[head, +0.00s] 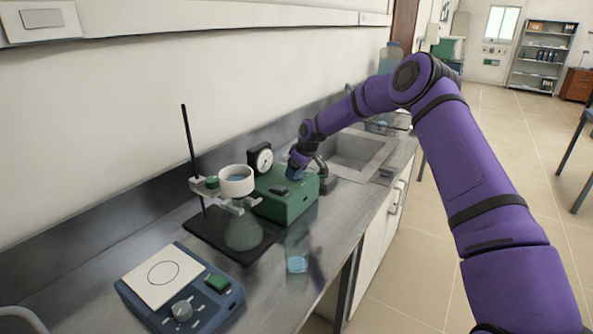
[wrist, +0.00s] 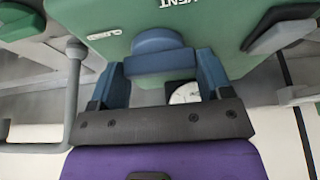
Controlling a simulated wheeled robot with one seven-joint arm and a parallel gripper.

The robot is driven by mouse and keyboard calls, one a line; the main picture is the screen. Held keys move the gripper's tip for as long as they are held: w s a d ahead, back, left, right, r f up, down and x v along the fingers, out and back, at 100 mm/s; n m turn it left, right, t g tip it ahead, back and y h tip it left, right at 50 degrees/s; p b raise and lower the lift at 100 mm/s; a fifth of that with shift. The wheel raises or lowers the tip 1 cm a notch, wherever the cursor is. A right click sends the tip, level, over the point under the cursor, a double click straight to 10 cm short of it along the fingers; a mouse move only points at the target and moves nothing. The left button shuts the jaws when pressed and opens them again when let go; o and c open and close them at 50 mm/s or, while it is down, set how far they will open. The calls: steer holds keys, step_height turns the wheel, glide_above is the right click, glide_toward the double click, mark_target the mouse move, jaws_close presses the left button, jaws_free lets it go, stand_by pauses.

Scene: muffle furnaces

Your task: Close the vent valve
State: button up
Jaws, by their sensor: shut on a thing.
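The vent valve is a blue knob (wrist: 158,50) on the face of a green box (wrist: 105,20), with the word VENT printed beside it. A smaller label left of the knob is too small to read surely. My gripper (wrist: 160,66) has its two blue fingers on either side of the knob and is shut on it. In the head view the green box (head: 290,206) stands on the bench with a round dial gauge (head: 261,158) at its back. My gripper (head: 298,168) is at the top of the box there, and the arm hides the knob.
A stand rod (head: 190,150) with a white funnel (head: 236,180) is left of the box. A blue hotplate (head: 178,290) is at front left. A sink (head: 365,150) lies behind my gripper.

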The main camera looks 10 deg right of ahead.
stand_by(0.5)
steer(key=o, duration=0.9)
steer(key=v, duration=1)
steer(key=shift+d+r, duration=0.15)
steer(key=shift+r, duration=0.2)
